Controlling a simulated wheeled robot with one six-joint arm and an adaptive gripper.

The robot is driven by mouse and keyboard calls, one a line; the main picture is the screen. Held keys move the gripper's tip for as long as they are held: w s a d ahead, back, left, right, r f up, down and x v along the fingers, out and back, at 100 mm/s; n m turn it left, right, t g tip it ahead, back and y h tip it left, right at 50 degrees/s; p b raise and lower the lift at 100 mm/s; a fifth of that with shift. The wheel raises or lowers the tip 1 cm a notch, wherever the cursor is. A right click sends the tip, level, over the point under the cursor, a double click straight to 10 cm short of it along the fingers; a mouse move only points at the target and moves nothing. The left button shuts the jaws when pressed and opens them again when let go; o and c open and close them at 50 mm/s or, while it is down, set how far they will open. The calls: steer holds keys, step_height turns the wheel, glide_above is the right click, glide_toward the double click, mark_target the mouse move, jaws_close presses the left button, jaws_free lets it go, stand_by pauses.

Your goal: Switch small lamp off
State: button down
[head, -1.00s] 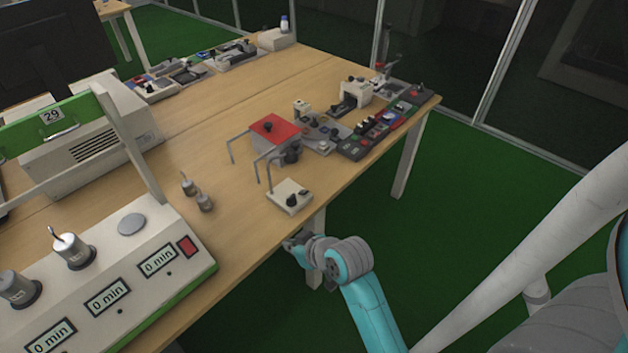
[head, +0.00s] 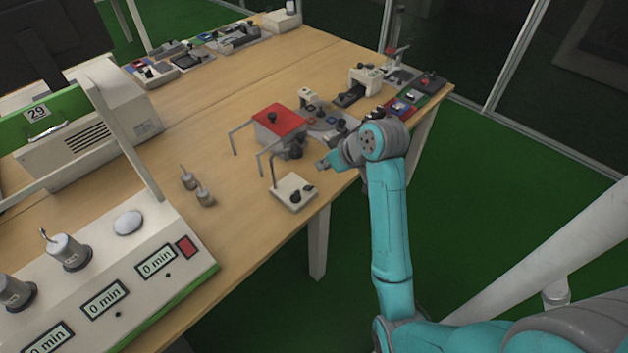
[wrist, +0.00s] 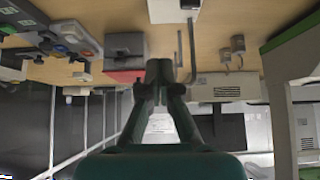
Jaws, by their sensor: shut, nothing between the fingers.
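A small device with a flat white base (head: 293,193), dark knobs and a thin bent grey post stands near the table's front edge. It may be the small lamp; no lamp is clearly marked and I see no glow on it. In the wrist view its base (wrist: 172,10) is at the top, as that picture is upside down. My gripper (head: 323,165) is just right of this device in the head view, apart from it. In the wrist view my gripper (wrist: 160,72) is shut and empty. Its fingers overlap the red-topped box in the picture.
A red-topped box (head: 278,123) stands behind the device. Button and switch panels (head: 405,105) line the table's right edge. Two small metal cylinders (head: 205,196) stand to the left. A console with timers (head: 105,298) fills the front left. Bare wood (head: 205,135) lies between them.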

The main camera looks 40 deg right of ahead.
steer(key=shift+f, duration=0.1)
glide_above(309, 188)
steer(key=w, duration=0.1)
steer(key=f, duration=0.7)
steer(key=shift+w+f, duration=0.2)
steer(key=shift+f, duration=0.2)
steer(key=shift+s+f, duration=0.85)
steer(key=shift+f, duration=0.1)
steer(key=shift+s+f, duration=0.4)
steer(key=shift+f, duration=0.15)
steer(key=shift+d, duration=0.1)
steer(key=shift+s+f+t, duration=0.5)
steer(key=shift+f+t, duration=0.05)
steer(key=shift+t, duration=0.05)
steer(key=shift+w+r, duration=0.15)
steer(key=shift+r, duration=0.05)
steer(key=shift+w, duration=0.2)
